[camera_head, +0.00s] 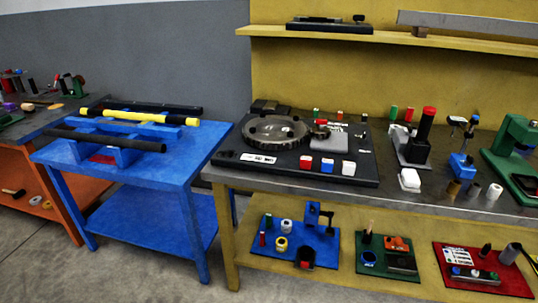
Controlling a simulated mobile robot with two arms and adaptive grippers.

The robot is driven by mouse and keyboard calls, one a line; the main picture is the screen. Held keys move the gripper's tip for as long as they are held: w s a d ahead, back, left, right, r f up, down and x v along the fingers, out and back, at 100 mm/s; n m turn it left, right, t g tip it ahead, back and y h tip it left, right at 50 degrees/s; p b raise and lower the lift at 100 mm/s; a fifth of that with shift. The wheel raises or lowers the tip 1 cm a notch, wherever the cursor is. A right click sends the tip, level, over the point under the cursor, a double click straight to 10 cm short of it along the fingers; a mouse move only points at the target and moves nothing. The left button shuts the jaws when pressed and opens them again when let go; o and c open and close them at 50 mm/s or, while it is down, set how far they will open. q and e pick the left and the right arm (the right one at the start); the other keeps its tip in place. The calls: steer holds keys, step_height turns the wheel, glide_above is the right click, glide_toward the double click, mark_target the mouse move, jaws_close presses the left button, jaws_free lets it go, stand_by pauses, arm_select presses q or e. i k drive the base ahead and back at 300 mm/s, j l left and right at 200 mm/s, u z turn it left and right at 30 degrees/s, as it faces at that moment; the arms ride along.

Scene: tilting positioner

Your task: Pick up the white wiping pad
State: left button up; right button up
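A small white block (410,181) that looks like the wiping pad lies on the grey bench top, near its front edge, right of the black positioner base (300,150). It is in front of a grey stand with a red-topped black cylinder (425,125). A gear-like disc (275,132) is set on the positioner base, with a red, a blue and a white block (349,168) along the front. Neither of my grippers is in view.
A blue table (190,160) holding black and yellow rods stands left of the bench. A green press (515,160), a blue fixture (461,165) and small cylinders stand on the right. Trays with parts sit on the lower shelf. Floor shows at the lower left.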

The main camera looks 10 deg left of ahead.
mark_target(409, 180)
steer(key=i+j+z, duration=0.3)
steer(key=i+j, duration=0.15)
steer(key=i+j+z, duration=0.3)
steer(key=j, duration=0.35)
steer(key=i, duration=0.1)
